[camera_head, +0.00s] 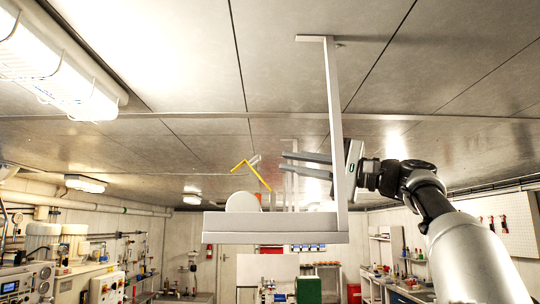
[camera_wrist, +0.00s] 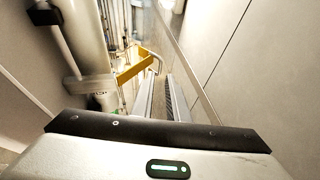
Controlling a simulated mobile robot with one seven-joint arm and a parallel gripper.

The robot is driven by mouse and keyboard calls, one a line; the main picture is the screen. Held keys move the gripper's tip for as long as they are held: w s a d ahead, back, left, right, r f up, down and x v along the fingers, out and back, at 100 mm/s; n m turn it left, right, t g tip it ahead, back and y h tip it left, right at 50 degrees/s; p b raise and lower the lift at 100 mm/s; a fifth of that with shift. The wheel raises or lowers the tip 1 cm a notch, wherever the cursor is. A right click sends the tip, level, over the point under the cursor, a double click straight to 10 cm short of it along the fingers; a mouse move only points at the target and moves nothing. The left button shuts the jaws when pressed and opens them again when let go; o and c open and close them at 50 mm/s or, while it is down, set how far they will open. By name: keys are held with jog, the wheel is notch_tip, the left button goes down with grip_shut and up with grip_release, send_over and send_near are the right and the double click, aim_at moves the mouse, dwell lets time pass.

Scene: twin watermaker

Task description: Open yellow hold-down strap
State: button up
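The yellow strap (camera_head: 257,175) shows in the head view as a thin bent strip above a white hanging shelf, with a short arm sticking out to the left. In the wrist view the yellow strap (camera_wrist: 133,70) is a bent band left of the fingers, beyond their tips. My gripper (camera_head: 283,162) is raised above the shelf, fingers pointing left, to the right of the strap. I see no contact with the strap, but the exact gap is unclear.
The white shelf (camera_head: 270,238) hangs from the ceiling by an upright post (camera_head: 337,120), near my gripper. A round white object (camera_head: 243,203) sits on the shelf. In the wrist view, a pale cylinder (camera_wrist: 82,40) stands left of the strap. Equipment lines the left wall.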

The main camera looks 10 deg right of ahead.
jog(key=p+x, duration=0.1)
jog(key=x, duration=0.5)
jog(key=shift+w+a, duration=0.1)
jog(key=shift+a, duration=0.05)
jog(key=shift+c, duration=0.3)
grip_shut()
jog(key=shift+f, duration=0.1)
dwell(1.0)
